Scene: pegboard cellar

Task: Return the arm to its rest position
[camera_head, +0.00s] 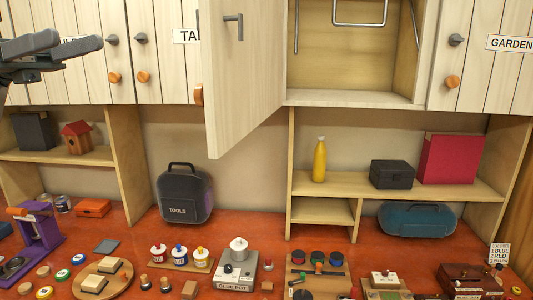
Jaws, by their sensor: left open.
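My left gripper (58,55) is in the upper left of the head view, in front of the wall cabinets, with its grey fingers pointing right. It is open and nothing shows between its fingers. My right gripper is not in view.
A cabinet door (245,75) stands open into the room beside an open cupboard (350,97) with hanging metal bars. Below, a red-orange workbench (228,230) holds a dark tool bag (186,193), a glue pot (237,262) and many small items. A yellow bottle (319,160) stands on a shelf.

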